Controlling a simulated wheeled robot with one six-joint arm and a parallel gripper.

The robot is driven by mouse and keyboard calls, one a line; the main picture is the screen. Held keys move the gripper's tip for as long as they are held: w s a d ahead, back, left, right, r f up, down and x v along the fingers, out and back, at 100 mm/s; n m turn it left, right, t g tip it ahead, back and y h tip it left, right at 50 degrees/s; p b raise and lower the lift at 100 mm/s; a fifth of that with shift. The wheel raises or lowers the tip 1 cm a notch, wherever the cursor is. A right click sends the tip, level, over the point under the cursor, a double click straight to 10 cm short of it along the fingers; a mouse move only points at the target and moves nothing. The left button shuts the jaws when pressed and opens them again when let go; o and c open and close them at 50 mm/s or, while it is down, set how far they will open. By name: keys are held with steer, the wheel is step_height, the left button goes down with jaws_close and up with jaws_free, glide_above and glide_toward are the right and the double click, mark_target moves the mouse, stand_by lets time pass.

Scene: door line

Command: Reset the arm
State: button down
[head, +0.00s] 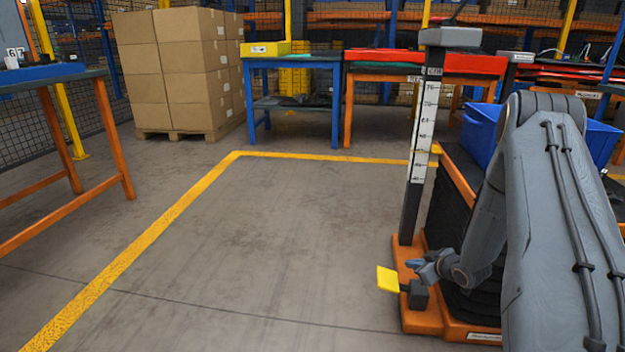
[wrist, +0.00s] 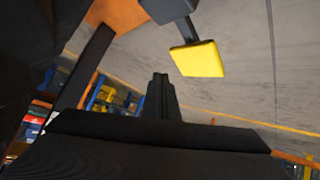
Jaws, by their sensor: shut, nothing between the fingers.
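My gripper (head: 424,268) is low at the right in the head view, beside the foot of the column. It is shut and empty. In the wrist view its dark fingers (wrist: 161,92) stand together at the middle. My grey arm bends down to it from the right. A yellow pad (head: 387,279) on a dark bracket is just left of and below the gripper. The pad also shows at the top of the wrist view (wrist: 198,59), apart from the fingers.
A blue bin (head: 480,134) sits behind my arm. Stacked cartons (head: 180,70) stand on a pallet at the back left. A blue-legged table (head: 292,62) and an orange-legged table (head: 100,75) stand around. The floor inside the yellow line (head: 150,235) is clear.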

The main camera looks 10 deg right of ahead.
steer(key=a+r+g+h, duration=0.2)
steer(key=a+r+g, duration=0.1)
steer(key=a+r, duration=1.7)
steer(key=s+a+r+g, duration=0.2)
steer(key=s+a+r, duration=0.5)
steer(key=s+a, duration=0.6)
steer(key=s+a+r+g+p, duration=0.1)
steer(key=s+a+r+g, duration=0.2)
steer(key=s, duration=0.7)
steer(key=s+a+r+g+y+p, duration=0.1)
steer(key=s+a+r, duration=0.25)
steer(key=s, duration=0.75)
steer(key=s+a+r+g+p, duration=0.1)
steer(key=s+a+r, duration=0.3)
steer(key=s, duration=0.6)
steer(key=d+r+m+p, duration=0.2)
steer(key=d+r+p, duration=0.4)
steer(key=p, duration=0.6)
steer(key=d+r+m+h+p, duration=0.1)
steer(key=d+r+m+p, duration=0.1)
steer(key=d+r+p, duration=0.5)
steer(key=d+r+m+p, duration=0.2)
steer(key=d+r+p, duration=0.4)
steer(key=r+p, duration=0.7)
steer(key=p, duration=0.4)
steer(key=shift+s+d+r, duration=0.15)
steer(key=shift+d+r, duration=0.05)
steer(key=shift+d, duration=0.15)
